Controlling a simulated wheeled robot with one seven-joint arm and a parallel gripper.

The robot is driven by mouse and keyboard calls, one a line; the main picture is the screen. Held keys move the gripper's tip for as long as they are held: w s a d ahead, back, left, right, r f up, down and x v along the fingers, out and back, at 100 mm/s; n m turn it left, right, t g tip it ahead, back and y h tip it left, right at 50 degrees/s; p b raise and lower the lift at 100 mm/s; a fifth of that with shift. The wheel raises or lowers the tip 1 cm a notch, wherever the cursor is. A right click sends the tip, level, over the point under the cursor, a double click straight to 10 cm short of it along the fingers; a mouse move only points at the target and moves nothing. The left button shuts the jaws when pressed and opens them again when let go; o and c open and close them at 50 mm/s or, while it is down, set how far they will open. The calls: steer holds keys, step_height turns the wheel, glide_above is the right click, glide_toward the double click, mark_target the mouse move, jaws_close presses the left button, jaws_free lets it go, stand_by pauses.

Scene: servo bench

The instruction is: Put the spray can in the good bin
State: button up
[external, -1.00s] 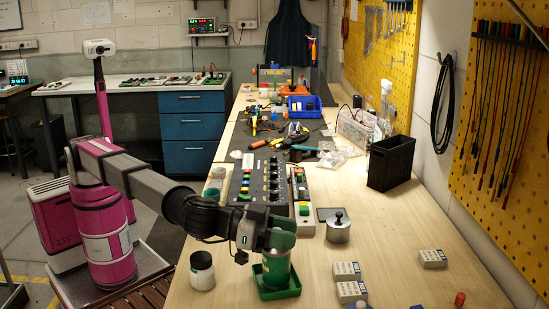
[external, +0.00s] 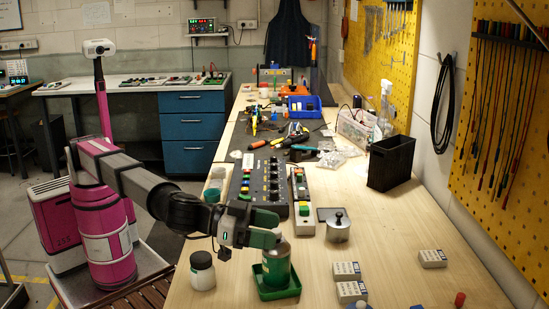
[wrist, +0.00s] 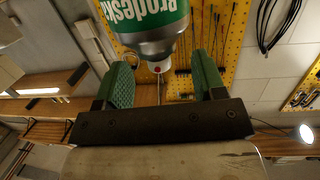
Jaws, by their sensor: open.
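The spray can (external: 276,266) is a green and grey can standing upright in a shallow green tray (external: 279,293), which appears to be the good bin. My gripper (external: 256,226) is open at the upper left of the can, close to its top. In the wrist view the can (wrist: 150,22) appears upside down, with white lettering and a red nozzle tip. It lies just beyond the open green fingers of my gripper (wrist: 163,62). I cannot tell whether a finger touches the can.
A white jar with a dark lid (external: 202,271) stands left of the tray. A metal block with a black knob (external: 337,226) is behind right. Small white boxes (external: 351,291) lie to the right. A black bin (external: 391,164) stands farther back.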

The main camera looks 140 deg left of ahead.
step_height(320, 180, up, 7)
steer(key=s, duration=0.1)
steer(key=shift+d, duration=0.4)
steer(key=shift+r, duration=0.1)
